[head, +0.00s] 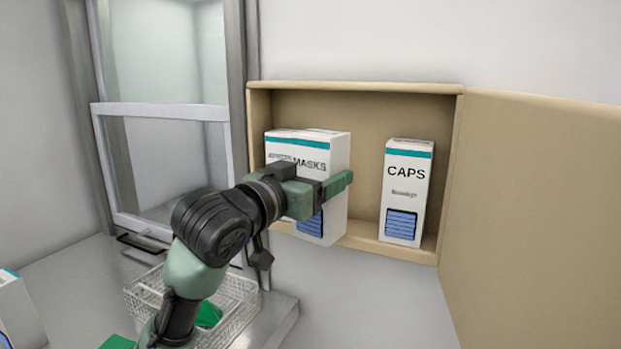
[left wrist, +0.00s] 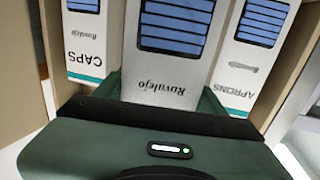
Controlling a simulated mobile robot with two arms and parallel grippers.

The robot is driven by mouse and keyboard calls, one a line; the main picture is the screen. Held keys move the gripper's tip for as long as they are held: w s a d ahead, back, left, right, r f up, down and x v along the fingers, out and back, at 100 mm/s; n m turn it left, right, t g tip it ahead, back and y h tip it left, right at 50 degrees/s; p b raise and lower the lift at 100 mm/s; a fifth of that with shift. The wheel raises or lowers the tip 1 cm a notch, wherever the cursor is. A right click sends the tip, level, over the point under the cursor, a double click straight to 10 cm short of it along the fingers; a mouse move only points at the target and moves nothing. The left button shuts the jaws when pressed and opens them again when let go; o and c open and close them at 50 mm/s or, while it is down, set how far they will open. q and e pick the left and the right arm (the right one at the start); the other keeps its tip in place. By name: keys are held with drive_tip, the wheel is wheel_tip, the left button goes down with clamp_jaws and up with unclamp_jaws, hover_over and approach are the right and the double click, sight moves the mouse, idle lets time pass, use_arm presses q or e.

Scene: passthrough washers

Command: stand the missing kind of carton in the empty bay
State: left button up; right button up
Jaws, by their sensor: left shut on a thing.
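The open wall cabinet (head: 365,108) holds a CAPS carton (head: 409,190) standing at its right and an APRONS carton (head: 276,150) at its left, mostly hidden. My left gripper (head: 318,190) is shut on a white MASKS carton (head: 322,150), which is upright at the cabinet's mouth, close beside the APRONS carton. Its lower end overlaps the cabinet's front edge; I cannot tell whether it touches the floor. In the left wrist view the held carton (left wrist: 165,90) is between the CAPS carton (left wrist: 85,45) and the APRONS carton (left wrist: 245,60). My right gripper is not in view.
The cabinet door (head: 530,200) stands open at the right. A wire basket (head: 240,290) with green items is below my arm. Another carton (head: 18,310) stands at the left edge. A sliding hatch (head: 165,111) is at the left. A gap shows left of the CAPS carton.

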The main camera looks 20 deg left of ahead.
use_arm(q)
drive_tip(key=shift+x, duration=4.55)
drive_tip(key=shift+w+f, duration=0.1)
drive_tip(key=shift+f, duration=0.65)
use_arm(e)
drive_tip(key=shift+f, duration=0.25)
use_arm(q)
drive_tip(key=o, duration=1.7)
drive_tip(key=shift+o, duration=0.2)
